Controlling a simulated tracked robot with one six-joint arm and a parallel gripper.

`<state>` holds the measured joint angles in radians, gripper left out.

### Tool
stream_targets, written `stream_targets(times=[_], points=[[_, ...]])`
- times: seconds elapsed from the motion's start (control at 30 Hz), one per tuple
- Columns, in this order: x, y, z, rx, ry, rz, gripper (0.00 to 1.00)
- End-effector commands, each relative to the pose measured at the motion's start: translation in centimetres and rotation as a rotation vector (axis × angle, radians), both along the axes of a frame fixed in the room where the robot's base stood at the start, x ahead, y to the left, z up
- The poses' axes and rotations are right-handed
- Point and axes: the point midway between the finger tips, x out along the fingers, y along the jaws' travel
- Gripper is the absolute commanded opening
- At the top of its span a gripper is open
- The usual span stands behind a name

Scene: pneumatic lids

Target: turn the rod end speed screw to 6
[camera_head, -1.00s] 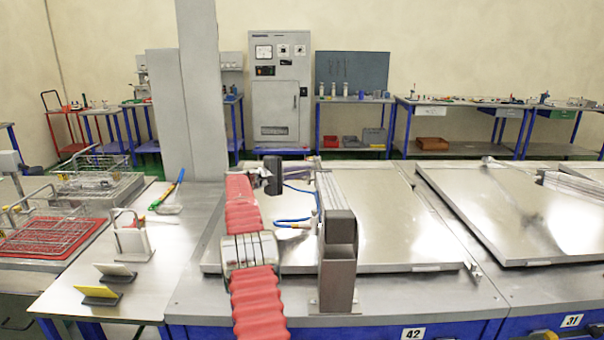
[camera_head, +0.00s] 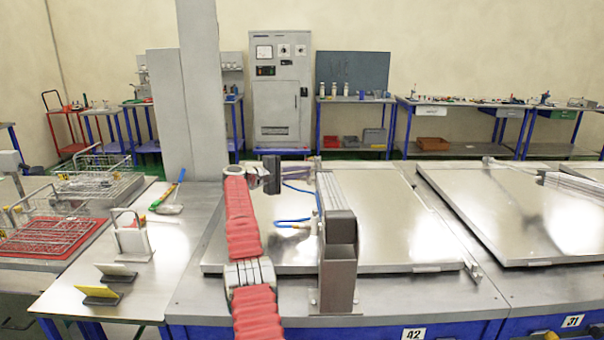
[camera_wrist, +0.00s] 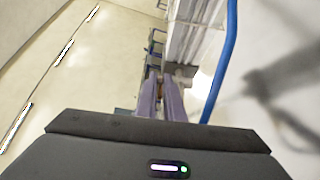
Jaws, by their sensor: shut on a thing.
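My gripper (camera_wrist: 160,80) has two purple fingers, close together, closed on a small brownish part between their tips, beside the far end of a grey ribbed cylinder (camera_wrist: 188,40). This part looks like the rod end speed screw, but it is mostly hidden by the fingers, and no number or marking on it can be read. In the head view the cylinder (camera_head: 337,205) lies on a brown metal bracket, and my purple fingers (camera_head: 302,170) reach its far end from the left, behind my dark wrist camera. The screw cannot be made out there.
A blue hose (camera_head: 290,222) loops left of the cylinder and passes close to my fingers in the wrist view (camera_wrist: 221,65). The bracket (camera_head: 338,270) stands on a bench with a large metal lid (camera_head: 400,230). A second lid (camera_head: 530,225) lies to the right.

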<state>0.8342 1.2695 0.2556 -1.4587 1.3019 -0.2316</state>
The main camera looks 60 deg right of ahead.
Motion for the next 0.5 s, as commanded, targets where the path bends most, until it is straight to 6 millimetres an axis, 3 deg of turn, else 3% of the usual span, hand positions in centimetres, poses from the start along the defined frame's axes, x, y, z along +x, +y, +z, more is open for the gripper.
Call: stream_targets(times=[0.27, 0.3, 0.4, 0.5], points=[[-0.44, -0.24, -0.65, 0.008, 0.003, -0.007, 0.0], [-0.45, -0.24, -0.65, 0.008, 0.003, -0.007, 0.09], [-0.39, -0.21, -0.6, 0.007, 0.002, -0.006, 0.16], [-0.29, -0.15, -0.5, 0.006, 0.002, -0.005, 0.16]])
